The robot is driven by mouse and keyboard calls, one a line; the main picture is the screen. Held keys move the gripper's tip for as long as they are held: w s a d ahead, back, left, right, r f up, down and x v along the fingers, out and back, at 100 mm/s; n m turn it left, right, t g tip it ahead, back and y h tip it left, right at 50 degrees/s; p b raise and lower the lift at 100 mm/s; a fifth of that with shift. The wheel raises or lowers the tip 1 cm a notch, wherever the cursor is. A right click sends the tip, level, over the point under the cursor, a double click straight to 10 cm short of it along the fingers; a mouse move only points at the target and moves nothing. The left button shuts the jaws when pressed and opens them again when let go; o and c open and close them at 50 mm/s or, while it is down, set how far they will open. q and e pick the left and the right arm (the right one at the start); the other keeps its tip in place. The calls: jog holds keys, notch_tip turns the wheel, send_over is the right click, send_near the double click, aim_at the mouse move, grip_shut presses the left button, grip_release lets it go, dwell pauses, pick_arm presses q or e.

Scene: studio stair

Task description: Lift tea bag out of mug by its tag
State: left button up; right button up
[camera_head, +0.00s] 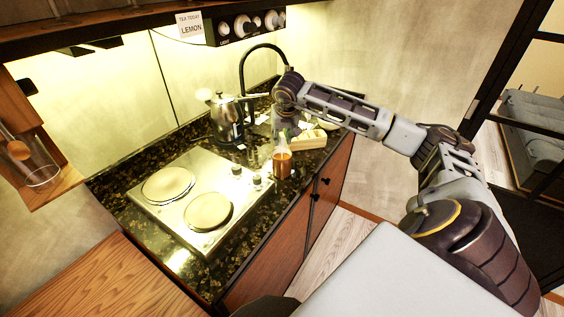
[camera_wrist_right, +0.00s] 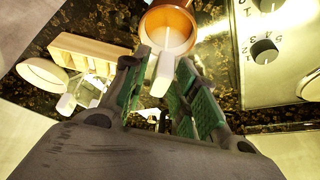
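In the right wrist view, an amber round vessel with a pale inside (camera_wrist_right: 168,28), seemingly this mug, lies just beyond the fingertips. My right gripper (camera_wrist_right: 166,66) has its green-padded fingers apart; in the head view it (camera_head: 284,128) is just above the mug. A pale strip (camera_wrist_right: 163,76), perhaps the tag, shows between the fingers; I cannot tell if they touch it. The tea bag is not clearly visible. My left gripper is not in view.
A steel kettle (camera_head: 228,118) stands behind the hob (camera_head: 170,215), which has two plates and knobs. A wooden box (camera_head: 308,139) and a white bowl (camera_head: 329,122) are right of the mug. A black tap (camera_head: 262,47) arches behind. The counter's front edge is close to the mug.

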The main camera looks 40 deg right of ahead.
grip_shut()
jog(key=shift+r, duration=0.45)
notch_tip(320, 180, up, 8)
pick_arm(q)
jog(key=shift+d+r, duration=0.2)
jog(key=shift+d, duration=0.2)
pick_arm(e)
notch_tip(320, 180, up, 9)
dwell(0.4)
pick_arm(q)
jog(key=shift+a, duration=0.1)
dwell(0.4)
